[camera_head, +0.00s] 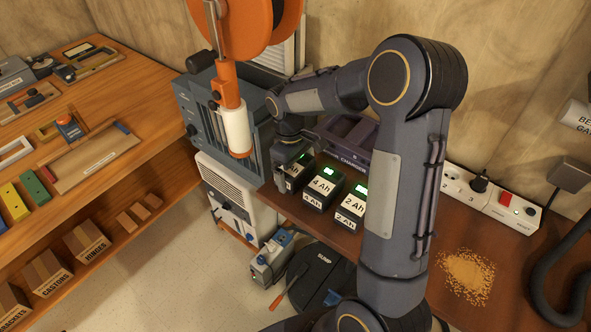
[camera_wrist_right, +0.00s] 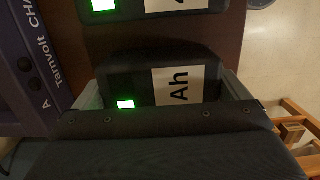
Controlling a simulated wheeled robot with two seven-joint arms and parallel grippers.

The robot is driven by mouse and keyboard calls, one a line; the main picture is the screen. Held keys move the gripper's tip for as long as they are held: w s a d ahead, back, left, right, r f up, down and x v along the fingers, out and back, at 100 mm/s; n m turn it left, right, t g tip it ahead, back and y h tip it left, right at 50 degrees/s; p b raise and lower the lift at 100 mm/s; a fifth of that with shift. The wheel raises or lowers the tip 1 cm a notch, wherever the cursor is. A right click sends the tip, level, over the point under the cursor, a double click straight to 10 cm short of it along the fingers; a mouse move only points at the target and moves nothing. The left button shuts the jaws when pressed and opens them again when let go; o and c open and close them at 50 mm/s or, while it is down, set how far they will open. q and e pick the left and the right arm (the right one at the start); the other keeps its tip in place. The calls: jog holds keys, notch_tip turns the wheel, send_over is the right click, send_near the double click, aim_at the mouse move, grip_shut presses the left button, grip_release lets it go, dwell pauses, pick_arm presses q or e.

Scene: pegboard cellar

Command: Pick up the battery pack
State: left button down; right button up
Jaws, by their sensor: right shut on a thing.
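Dark battery packs with white labels and green lights stand in a row in front of the purple charger (camera_head: 346,137), which also shows in the right wrist view (camera_wrist_right: 30,70). My right gripper (camera_head: 291,160) is shut on the leftmost battery pack (camera_head: 293,177). In the right wrist view, its fingers sit on both sides of this pack (camera_wrist_right: 138,82), whose label shows "Ah"; the number is hidden. Beside it are a "4 Ah" pack (camera_head: 322,188) and a "2 Ah" pack (camera_head: 350,210). I cannot tell whether the held pack is off the bench. My left gripper is out of view.
A blue-grey machine (camera_head: 205,115) with an orange reel (camera_head: 245,25) stands close left of the gripper. A power strip (camera_head: 490,196) and a pile of tan crumbs (camera_head: 466,276) lie on the bench at right. A wooden workbench (camera_head: 150,85) stands at left.

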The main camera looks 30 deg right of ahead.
aim_at(293, 167)
jog(key=shift+r, duration=0.1)
jog(key=shift+r, duration=0.55)
jog(key=shift+s+a+r+b, duration=0.1)
jog(key=shift+a+r+b, duration=0.2)
jog(key=shift+r, duration=0.25)
jog(key=shift+s+a+r+b, duration=0.15)
jog(key=shift+a+r, duration=0.15)
jog(key=shift+r, duration=0.2)
jog(key=s+a+b, duration=0.1)
jog(key=s+a, duration=0.2)
jog(key=a, duration=0.4)
jog(key=s+a+b, duration=0.1)
jog(key=s+a, duration=0.2)
jog(key=a, duration=0.5)
jog(key=shift+s+a+b, duration=0.2)
jog(key=shift+a+b, duration=0.05)
jog(key=shift+b, duration=0.15)
